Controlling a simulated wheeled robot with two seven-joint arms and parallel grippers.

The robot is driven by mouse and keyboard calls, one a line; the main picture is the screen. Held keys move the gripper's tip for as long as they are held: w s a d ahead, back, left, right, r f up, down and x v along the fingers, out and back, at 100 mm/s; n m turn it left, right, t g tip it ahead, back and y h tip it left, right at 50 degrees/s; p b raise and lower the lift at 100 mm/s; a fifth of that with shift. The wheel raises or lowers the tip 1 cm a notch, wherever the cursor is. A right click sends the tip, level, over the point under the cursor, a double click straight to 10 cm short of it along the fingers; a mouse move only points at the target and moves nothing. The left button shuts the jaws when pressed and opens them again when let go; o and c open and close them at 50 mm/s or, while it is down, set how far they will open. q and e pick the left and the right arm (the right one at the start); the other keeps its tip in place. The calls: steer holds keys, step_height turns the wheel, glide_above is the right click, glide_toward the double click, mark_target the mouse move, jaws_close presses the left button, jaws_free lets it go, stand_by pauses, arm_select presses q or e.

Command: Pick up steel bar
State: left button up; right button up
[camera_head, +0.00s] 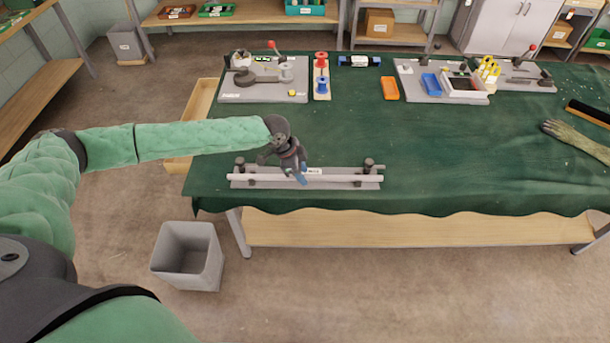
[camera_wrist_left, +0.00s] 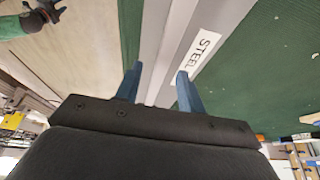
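The steel bar (camera_head: 345,178) is a long, pale rod lying level across two dark posts on a grey base plate (camera_head: 240,185) at the table's near left edge. My left gripper (camera_head: 301,178) is at the bar, near its middle. In the left wrist view, the left gripper's two blue fingertips (camera_wrist_left: 158,78) are apart, with the bar (camera_wrist_left: 180,30) running between or just beyond them; I cannot tell whether they touch it. A white "STEEL" label (camera_wrist_left: 199,53) is beside the bar. My right gripper (camera_wrist_left: 38,20) shows small at the top left of the wrist view, its fingers unclear.
A green cloth (camera_head: 440,150) covers the table, with clear room right of the bar. Tool boards (camera_head: 235,97), red and blue spools (camera_head: 321,75), and an orange tray (camera_head: 390,88) stand at the back. A grey bin (camera_head: 190,268) is on the floor.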

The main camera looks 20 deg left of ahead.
arm_select(q)
steer(key=shift+f, duration=0.1)
jaws_close()
steer(key=shift+w, duration=0.1)
stand_by(1.3)
